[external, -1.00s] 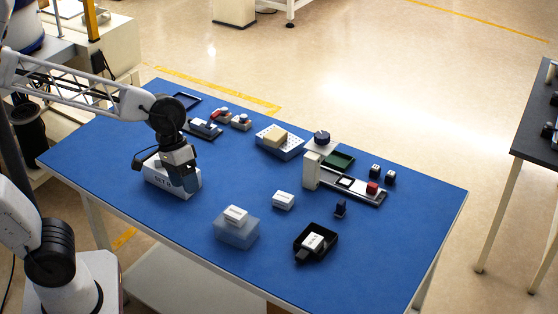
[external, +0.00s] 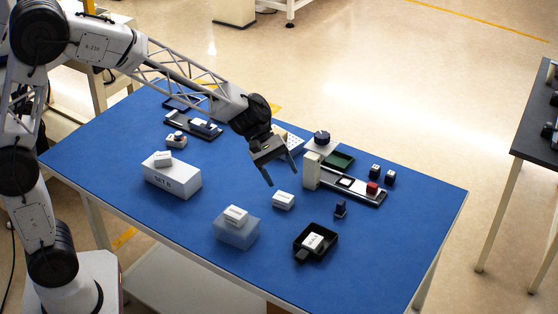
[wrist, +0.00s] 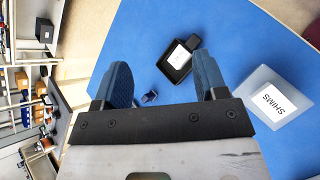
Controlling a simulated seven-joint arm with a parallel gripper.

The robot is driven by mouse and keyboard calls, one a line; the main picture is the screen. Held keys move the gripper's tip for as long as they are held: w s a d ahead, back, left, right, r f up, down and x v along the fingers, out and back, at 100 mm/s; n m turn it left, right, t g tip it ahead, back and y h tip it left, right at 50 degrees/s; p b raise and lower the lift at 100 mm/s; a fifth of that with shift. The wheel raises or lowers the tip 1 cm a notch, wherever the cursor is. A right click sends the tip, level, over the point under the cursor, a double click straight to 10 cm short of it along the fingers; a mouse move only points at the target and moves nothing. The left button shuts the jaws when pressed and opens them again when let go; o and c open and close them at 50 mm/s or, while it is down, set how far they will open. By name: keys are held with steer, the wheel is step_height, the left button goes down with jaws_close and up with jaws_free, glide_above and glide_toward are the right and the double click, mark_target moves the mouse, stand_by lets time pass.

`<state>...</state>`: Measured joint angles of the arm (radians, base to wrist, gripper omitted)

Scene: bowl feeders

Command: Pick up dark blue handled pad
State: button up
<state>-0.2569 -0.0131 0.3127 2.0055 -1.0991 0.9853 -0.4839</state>
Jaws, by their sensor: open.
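The dark blue handled pad (external: 340,208) stands on the blue table, right of centre, just above the black tray in the external view. It also shows in the wrist view (wrist: 150,97), small, between my fingers and beyond their tips. My gripper (external: 283,172) is open and empty, above the table to the left of the pad and apart from it. In the wrist view my gripper (wrist: 164,76) shows two widely parted dark blue-grey fingers.
A black tray (external: 300,246) holding a white labelled block is close to the pad. A white block (external: 283,201) lies below my gripper. A translucent box (external: 236,236) and a SET B box (external: 172,181) stand left. A fixture with a red block (external: 372,188) stands behind the pad.

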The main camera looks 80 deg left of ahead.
steer(key=w+a+f+n+t, duration=0.5)
steer(key=w+a+f+n, duration=0.5)
steer(key=w, duration=0.7)
steer(key=a+f, duration=0.3)
steer(key=a, duration=0.1)
steer(key=shift+a+f+n+t, duration=0.2)
steer(key=shift+n+t, duration=0.1)
steer(key=shift+s+f, duration=0.1)
glide_toward(340, 207)
steer(key=w, duration=0.2)
steer(key=shift+w+a+f, duration=0.15)
steer(key=shift+w+f, duration=0.1)
steer(key=shift+w, duration=0.05)
steer(key=shift+w+d+f+h, duration=0.3)
steer(key=shift+w+d+f, duration=0.2)
steer(key=shift+d+f, duration=0.05)
steer(key=shift+w+d+f, duration=0.2)
steer(key=shift+w+d, duration=0.05)
steer(key=shift+w, duration=0.1)
